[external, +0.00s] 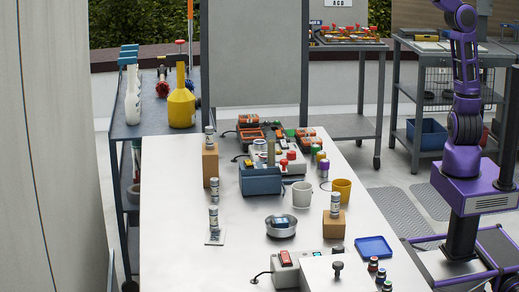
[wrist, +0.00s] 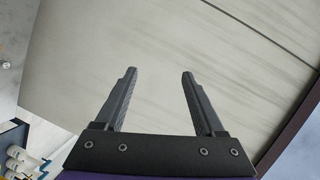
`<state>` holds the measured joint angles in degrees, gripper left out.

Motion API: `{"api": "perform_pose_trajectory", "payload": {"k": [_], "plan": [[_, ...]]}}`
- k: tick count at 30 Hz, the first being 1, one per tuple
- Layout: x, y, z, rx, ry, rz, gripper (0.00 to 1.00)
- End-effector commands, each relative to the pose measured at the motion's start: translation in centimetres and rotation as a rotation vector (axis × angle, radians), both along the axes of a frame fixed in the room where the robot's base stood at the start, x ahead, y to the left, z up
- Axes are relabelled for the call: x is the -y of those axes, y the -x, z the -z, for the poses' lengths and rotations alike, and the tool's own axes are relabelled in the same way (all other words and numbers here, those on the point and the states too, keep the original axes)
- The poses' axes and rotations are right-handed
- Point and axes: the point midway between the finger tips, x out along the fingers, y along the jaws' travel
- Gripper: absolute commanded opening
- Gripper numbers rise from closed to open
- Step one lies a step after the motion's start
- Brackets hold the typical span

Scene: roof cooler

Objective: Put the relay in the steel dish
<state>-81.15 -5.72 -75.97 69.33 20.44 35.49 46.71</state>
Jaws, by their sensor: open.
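The steel dish (external: 281,232) is a round, shallow metal bowl near the middle of the long pale table. A small blue and whitish item (external: 281,223) lies in it, too small to identify. I cannot tell for sure which thing is the relay. My gripper (wrist: 158,75) shows only in the wrist view, with its two dark fingers wide apart and nothing between them. A plain pale panel fills the view beyond the fingers. In the external view my purple arm rises out of the top right, so the gripper is outside that picture, away from the dish.
A blue box (external: 260,180) and devices crowd behind. The table's left front is bare.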

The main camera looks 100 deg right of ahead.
Motion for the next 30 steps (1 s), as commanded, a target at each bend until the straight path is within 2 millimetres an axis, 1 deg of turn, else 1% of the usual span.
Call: {"api": "perform_pose_trajectory", "payload": {"k": [1, 9, 10, 12, 17, 20, 23, 26, 27, 29, 30], "plan": [[1.3, 0.0, 0.5, -0.015, 0.015, 0.008, 0.71], [8.7, 0.7, -1.0, 0.002, -0.066, 0.090, 0.71], [9.3, 0.8, -0.8, -0.002, -0.070, 0.094, 0.71], [9.6, 0.8, 0.9, -0.035, -0.046, 0.082, 0.71], [10.5, 1.3, 4.3, -0.092, 0.005, 0.055, 0.71], [10.8, 2.1, 6.7, -0.131, 0.044, 0.029, 0.71], [11.0, 3.4, 9.3, -0.170, 0.097, -0.007, 0.71], [10.9, 5.7, 12.3, -0.211, 0.172, -0.060, 0.71], [10.6, 6.9, 13.7, -0.228, 0.211, -0.086, 0.71], [10.1, 8.9, 15.6, -0.247, 0.278, -0.130, 0.71], [9.6, 10.4, 16.9, -0.260, 0.327, -0.160, 0.71]]}}
